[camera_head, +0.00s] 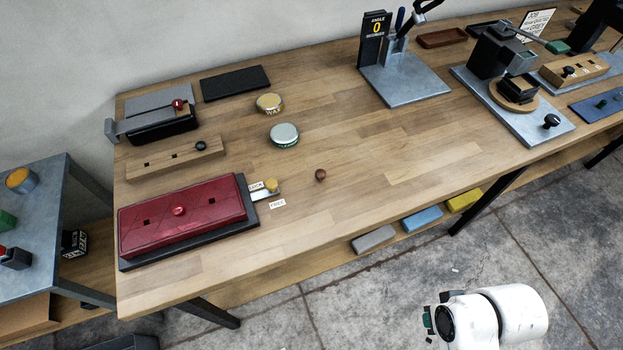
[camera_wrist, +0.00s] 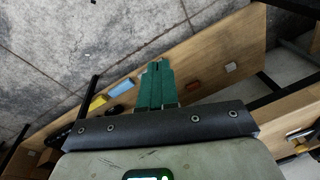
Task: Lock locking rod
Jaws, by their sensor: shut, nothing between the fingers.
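The locking rod (camera_head: 264,194) is a short metal bar with a yellow knob (camera_head: 271,185). It sticks out from the right side of a red padded block (camera_head: 182,215) on a dark base. A LOCK label (camera_head: 256,186) lies just left of the knob and a FREE label (camera_head: 277,203) just below it. I cannot tell which setting the rod is in. My gripper (camera_wrist: 158,68) shows green fingers shut together and empty in the wrist view. My white arm is at the bottom right of the head view, off the table's front edge and far from the rod.
A small brown knob (camera_head: 320,175) stands right of the rod. A wooden block (camera_head: 175,158), a WAX tin (camera_head: 269,103) and a silver-lidded tin (camera_head: 284,134) lie behind. The wooden table (camera_head: 370,160) is clear at its middle front. Colored bricks (camera_head: 422,218) lie on the lower shelf.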

